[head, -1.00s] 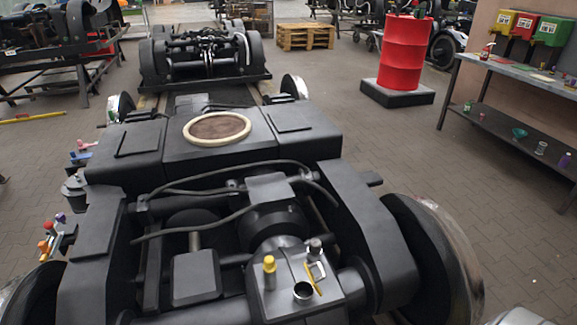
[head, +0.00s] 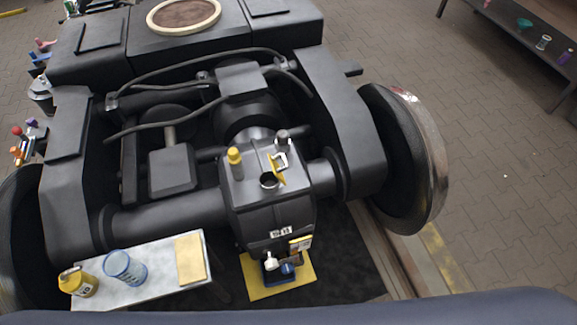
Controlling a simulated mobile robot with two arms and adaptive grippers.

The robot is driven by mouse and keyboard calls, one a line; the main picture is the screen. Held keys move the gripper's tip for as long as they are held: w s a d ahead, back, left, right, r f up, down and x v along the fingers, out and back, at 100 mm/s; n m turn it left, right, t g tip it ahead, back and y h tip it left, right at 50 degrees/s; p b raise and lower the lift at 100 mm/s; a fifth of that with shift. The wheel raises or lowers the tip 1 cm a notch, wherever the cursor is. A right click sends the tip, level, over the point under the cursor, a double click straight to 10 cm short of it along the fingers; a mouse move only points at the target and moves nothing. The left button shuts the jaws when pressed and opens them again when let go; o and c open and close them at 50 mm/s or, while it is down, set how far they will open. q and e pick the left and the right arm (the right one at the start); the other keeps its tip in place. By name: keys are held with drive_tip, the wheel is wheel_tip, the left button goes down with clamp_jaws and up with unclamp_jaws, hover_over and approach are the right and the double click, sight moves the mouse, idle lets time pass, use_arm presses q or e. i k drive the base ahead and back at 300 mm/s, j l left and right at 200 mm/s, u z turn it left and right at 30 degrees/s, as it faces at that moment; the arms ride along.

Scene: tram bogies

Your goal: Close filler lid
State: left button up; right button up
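The filler opening (head: 268,181) is a round dark hole with a pale metal rim, on top of the grey gearbox housing (head: 262,205) in the middle of the bogie. The filler lid (head: 277,168), with yellow on it, stands up at the edge of the opening, tilted open, and the hole is uncovered. A yellow-capped part (head: 235,160) stands to its left on the housing and a dark knob (head: 282,137) behind it. Neither of my grippers shows in the head view.
A light bench (head: 150,272) at the front left holds a yellow container (head: 76,282), a blue mesh cup (head: 125,267) and a tan pad (head: 190,259). A large wheel (head: 412,150) stands at right. A yellow mat (head: 262,289) with small items lies below the housing.

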sight(276, 171)
drive_tip(key=k+l+z, duration=0.15)
drive_tip(key=l, duration=0.55)
drive_tip(key=k+l+z, duration=0.2)
drive_tip(key=l, duration=0.5)
drive_tip(key=l+z, duration=0.15)
drive_tip(key=l, duration=0.55)
